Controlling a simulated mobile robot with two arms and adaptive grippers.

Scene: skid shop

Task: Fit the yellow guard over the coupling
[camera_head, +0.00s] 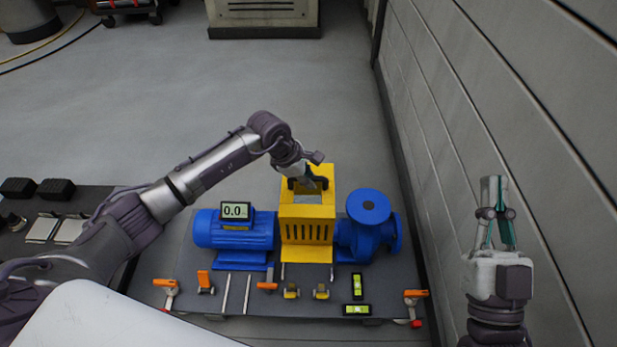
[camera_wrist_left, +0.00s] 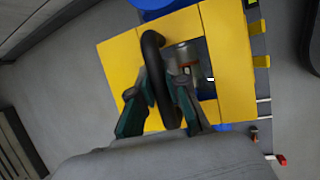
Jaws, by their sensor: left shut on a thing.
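The yellow guard (camera_head: 307,226) sits between the blue motor (camera_head: 233,229) and the blue pump (camera_head: 371,232) in the head view, with slots in its front face. My left gripper (camera_head: 308,184) is at its top, shut on the guard's black handle. In the left wrist view the left gripper (camera_wrist_left: 160,98) closes around the black handle (camera_wrist_left: 153,50), and the guard's yellow top frame (camera_wrist_left: 229,60) surrounds an opening. Through the opening a metallic part, likely the coupling (camera_wrist_left: 184,58), shows. Whether the guard touches the base is unclear. My right gripper (camera_head: 495,212) is raised at the right, empty, fingertips close together.
The skid base (camera_head: 190,290) carries orange-handled clamps (camera_head: 416,294), metal strips (camera_head: 236,292) and green levels (camera_head: 357,310) along its front. A grey panelled wall (camera_head: 450,110) stands close on the right. A dark bench (camera_head: 85,205) is at the left. Open floor lies behind the skid.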

